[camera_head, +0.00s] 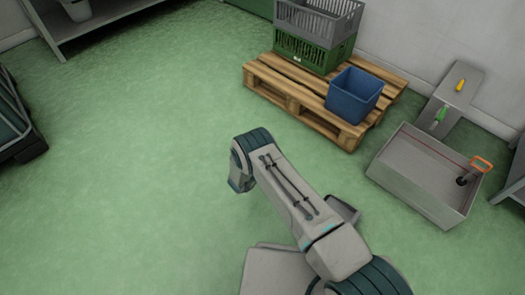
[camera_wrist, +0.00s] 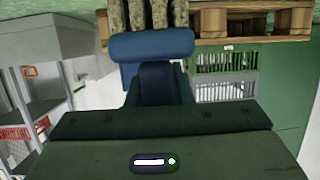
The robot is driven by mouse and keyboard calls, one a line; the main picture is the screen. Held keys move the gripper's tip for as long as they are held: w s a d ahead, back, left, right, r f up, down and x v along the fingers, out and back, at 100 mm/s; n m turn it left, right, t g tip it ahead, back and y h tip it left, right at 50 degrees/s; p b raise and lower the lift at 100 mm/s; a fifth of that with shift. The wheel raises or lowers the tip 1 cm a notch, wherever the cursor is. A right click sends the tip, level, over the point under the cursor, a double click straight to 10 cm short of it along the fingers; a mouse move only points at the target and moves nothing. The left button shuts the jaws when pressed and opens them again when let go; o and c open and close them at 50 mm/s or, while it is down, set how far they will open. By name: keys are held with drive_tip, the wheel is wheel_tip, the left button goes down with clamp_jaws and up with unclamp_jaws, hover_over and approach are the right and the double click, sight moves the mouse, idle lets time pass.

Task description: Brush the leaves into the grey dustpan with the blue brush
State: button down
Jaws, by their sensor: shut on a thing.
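My gripper (camera_wrist: 158,92) shows in the wrist view, shut on the blue brush (camera_wrist: 150,46). The brush's handle runs up from the dark green palm to a wide blue head. Pale, mottled bristles (camera_wrist: 148,12) stand out from the head at the top edge of the picture. In the head view my arm reaches forward over the green floor, and its wrist hides the gripper and brush. I see no leaves in either view. I cannot make out a grey dustpan for certain.
A wooden pallet (camera_head: 276,95) carries a blue bin (camera_head: 354,97) and stacked green (camera_head: 305,52) and grey (camera_head: 320,18) crates. A grey open box (camera_head: 415,190) with an orange-handled tool (camera_head: 477,167) stands at right. Shelving (camera_head: 100,24) is at upper left. The floor left of my arm is clear.

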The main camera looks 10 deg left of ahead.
drive_tip(key=w+a+f+b, duration=0.1)
drive_tip(key=w+a+f, duration=0.35)
drive_tip(key=w, duration=0.25)
drive_tip(key=shift+m+g, duration=0.3)
drive_tip(key=f+b, duration=0.5)
drive_tip(key=shift+w+a, duration=0.1)
drive_tip(key=shift+a, duration=0.25)
drive_tip(key=shift+d+r, duration=0.2)
drive_tip(key=shift+s+d, duration=0.8)
drive_tip(key=shift+d, duration=0.15)
drive_tip(key=shift+s+d, duration=2.8)
drive_tip(key=shift+d, duration=1.05)
drive_tip(key=shift+s+d, duration=2.8)
drive_tip(key=shift+d, duration=1.05)
drive_tip(key=shift+s+d, duration=2.8)
drive_tip(key=shift+d, duration=1.05)
drive_tip(key=shift+s+d+r+p, duration=0.1)
drive_tip(key=shift+d+r+p, duration=0.05)
drive_tip(key=shift+r+p, duration=0.3)
drive_tip(key=shift+w+a+r+p, duration=0.2)
drive_tip(key=shift+r+p, duration=0.65)
drive_tip(key=shift+r, duration=0.35)
drive_tip(key=shift+w+a+r+p, duration=0.1)
drive_tip(key=shift+a+r+p, duration=0.1)
drive_tip(key=shift+r+p, duration=0.8)
drive_tip(key=shift+r, duration=0.15)
